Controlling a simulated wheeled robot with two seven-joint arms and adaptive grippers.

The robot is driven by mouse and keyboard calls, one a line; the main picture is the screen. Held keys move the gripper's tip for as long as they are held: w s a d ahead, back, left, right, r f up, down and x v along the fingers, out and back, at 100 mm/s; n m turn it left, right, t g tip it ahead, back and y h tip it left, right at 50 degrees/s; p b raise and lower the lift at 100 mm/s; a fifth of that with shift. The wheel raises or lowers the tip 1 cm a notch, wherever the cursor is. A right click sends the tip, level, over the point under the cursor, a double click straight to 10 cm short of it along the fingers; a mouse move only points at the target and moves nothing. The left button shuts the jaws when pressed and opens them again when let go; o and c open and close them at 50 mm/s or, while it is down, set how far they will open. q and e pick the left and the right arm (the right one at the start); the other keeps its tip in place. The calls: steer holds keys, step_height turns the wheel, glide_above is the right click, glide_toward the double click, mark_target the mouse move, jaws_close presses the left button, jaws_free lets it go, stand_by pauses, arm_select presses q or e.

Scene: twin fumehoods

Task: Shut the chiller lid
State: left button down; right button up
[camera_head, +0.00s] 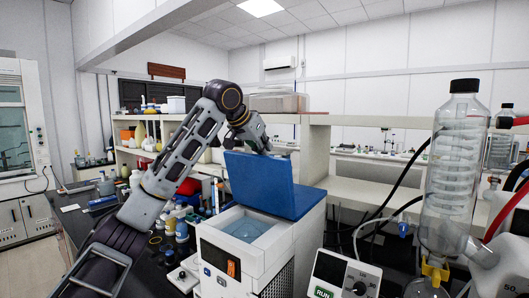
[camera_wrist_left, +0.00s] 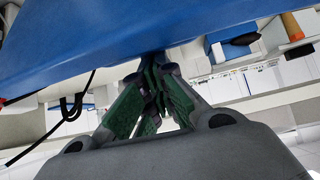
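The chiller (camera_head: 285,265) is a white box with a small orange display on its front and an open basin in its top. Its blue lid (camera_head: 275,186) stands open, raised steeply at the rear of the basin. My left gripper (camera_head: 264,147) is at the lid's upper edge, on its far side, and its fingertips are partly hidden there. In the left wrist view the green-padded fingers (camera_wrist_left: 155,75) come together at the tips, close under the blue lid (camera_wrist_left: 150,30). Nothing shows between them. Whether they touch the lid is unclear. My right gripper does not show.
A tall glass vessel with a coil (camera_head: 457,170) stands at the right, with hoses beside it. A white device with a knob (camera_head: 345,276) sits in front of it. Bottles (camera_head: 181,226) crowd the bench left of the chiller. A white shelf (camera_head: 355,185) runs behind.

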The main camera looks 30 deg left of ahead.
arm_select(q)
steer(key=shift+s+t+b, duration=0.5)
steer(key=shift+b, duration=0.75)
